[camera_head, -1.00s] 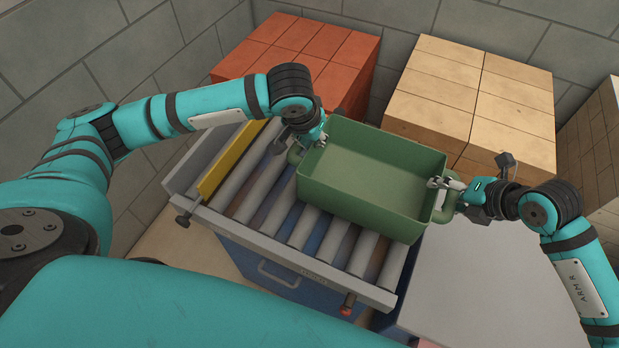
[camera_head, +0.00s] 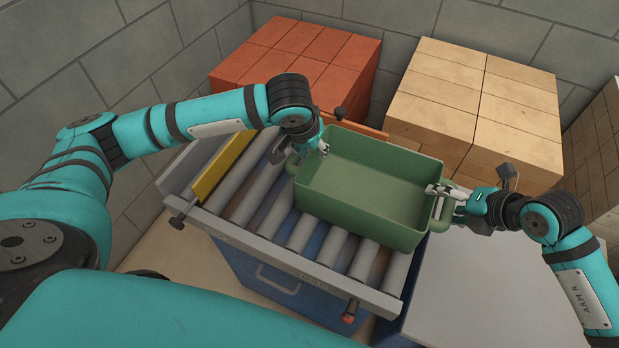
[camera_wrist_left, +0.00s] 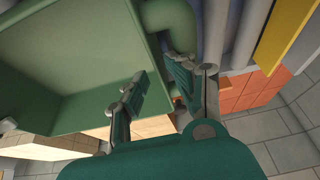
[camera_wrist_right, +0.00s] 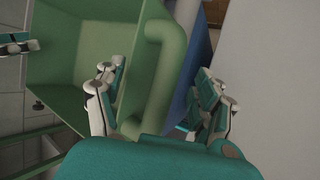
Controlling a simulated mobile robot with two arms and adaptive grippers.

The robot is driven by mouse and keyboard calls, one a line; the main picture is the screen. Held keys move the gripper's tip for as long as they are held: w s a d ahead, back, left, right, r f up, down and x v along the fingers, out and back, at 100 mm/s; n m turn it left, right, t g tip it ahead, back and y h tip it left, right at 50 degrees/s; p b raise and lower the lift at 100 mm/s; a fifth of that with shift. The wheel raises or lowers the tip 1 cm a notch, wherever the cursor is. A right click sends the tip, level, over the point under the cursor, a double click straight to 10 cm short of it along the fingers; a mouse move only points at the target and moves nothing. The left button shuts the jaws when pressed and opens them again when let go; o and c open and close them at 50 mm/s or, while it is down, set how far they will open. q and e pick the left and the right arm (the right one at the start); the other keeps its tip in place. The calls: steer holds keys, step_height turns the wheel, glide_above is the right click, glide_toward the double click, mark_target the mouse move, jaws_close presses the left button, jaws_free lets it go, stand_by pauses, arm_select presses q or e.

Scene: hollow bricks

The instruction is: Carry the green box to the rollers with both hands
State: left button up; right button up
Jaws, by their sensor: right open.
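The green box (camera_head: 370,172) is empty and upright over the right and back part of the rollers (camera_head: 298,232). It looks low on them, but its underside is hidden. My left gripper (camera_head: 316,147) is at the box's left handle (camera_wrist_left: 172,22). One finger is inside the box and one outside, with a narrow gap at the handle's end; its grip is unclear. My right gripper (camera_head: 447,190) is at the right handle (camera_head: 441,214). In the right wrist view its fingers are wide apart, one inside the box and one beyond the handle (camera_wrist_right: 158,75).
A yellow bar (camera_head: 223,163) runs along the left side of the rollers. Red bricks (camera_head: 300,60) and tan bricks (camera_head: 470,105) are stacked behind. A pale flat surface (camera_head: 480,285) at the lower right is clear. Several rollers left of the box are bare.

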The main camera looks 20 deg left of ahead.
steer(key=shift+a, duration=0.1)
steer(key=shift+a, duration=0.1)
steer(key=shift+r, duration=0.1)
steer(key=shift+s+r, duration=0.1)
steer(key=shift+r, duration=0.05)
arm_select(q)
steer(key=v, duration=1.2)
arm_select(e)
steer(key=v, duration=1.1)
steer(key=shift+d+r, duration=0.2)
steer(key=shift+d, duration=0.05)
steer(key=shift+s, duration=0.1)
